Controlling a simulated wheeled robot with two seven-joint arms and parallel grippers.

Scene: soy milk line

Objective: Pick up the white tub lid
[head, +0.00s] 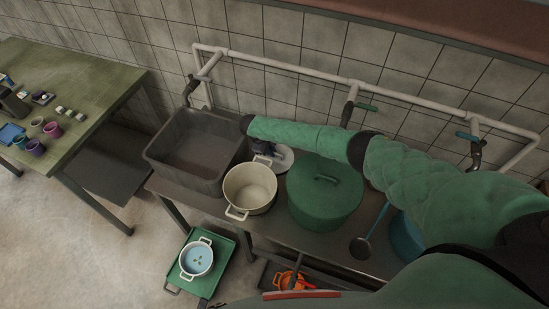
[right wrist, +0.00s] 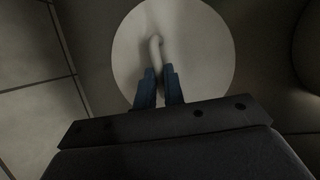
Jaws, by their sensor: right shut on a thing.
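The white tub lid (head: 283,160) is a round pale disc on the dark bench, between the cream pot and the green pot. My right gripper (head: 266,158) is over its left part in the head view and partly hides it. In the right wrist view the lid (right wrist: 205,50) is a full pale disc with a curved handle in the middle (right wrist: 155,50). The two blue fingers of my right gripper (right wrist: 159,84) are shut on that handle. I cannot tell whether the lid is clear of the bench. My left gripper is not in view.
A cream pot (head: 250,190) stands close in front of the lid, and a big green lidded pot (head: 325,200) to the right. A grey basin (head: 178,160) is at the left. White pipes with taps (head: 290,68) run along the wall. A blue-grey ladle (head: 361,246) lies right.

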